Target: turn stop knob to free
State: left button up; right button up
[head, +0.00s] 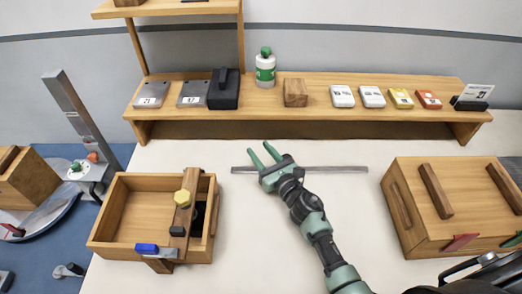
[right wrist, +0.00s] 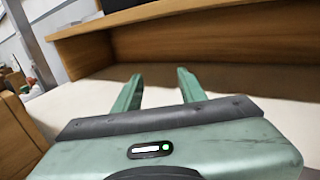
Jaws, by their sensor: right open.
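A yellow hexagonal knob (head: 182,197) sits on a wooden bar (head: 190,218) laid across an open wooden box at the left in the head view. A small green knob (head: 76,167) shows on the metal stand at the far left. No readable label tells which is the stop knob. My right gripper (head: 262,150) is open and empty over the table, to the right of the box and apart from both knobs. Its two fingers also show in the right wrist view (right wrist: 160,88), with nothing between them. My left gripper is not in view.
The open wooden box (head: 112,220) carries a blue block (head: 146,248) at its front. A metal strip (head: 335,169) lies by my right gripper. A shelf (head: 300,114) with a bottle (head: 265,68) and small boxes stands behind. A wooden chest (head: 440,228) stands at right.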

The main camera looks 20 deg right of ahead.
jog(key=shift+w+d+r, duration=0.1)
jog(key=shift+d+r, duration=0.05)
jog(key=shift+d, duration=0.1)
grip_shut()
jog(key=shift+a, duration=0.15)
dwell(0.9)
grip_release()
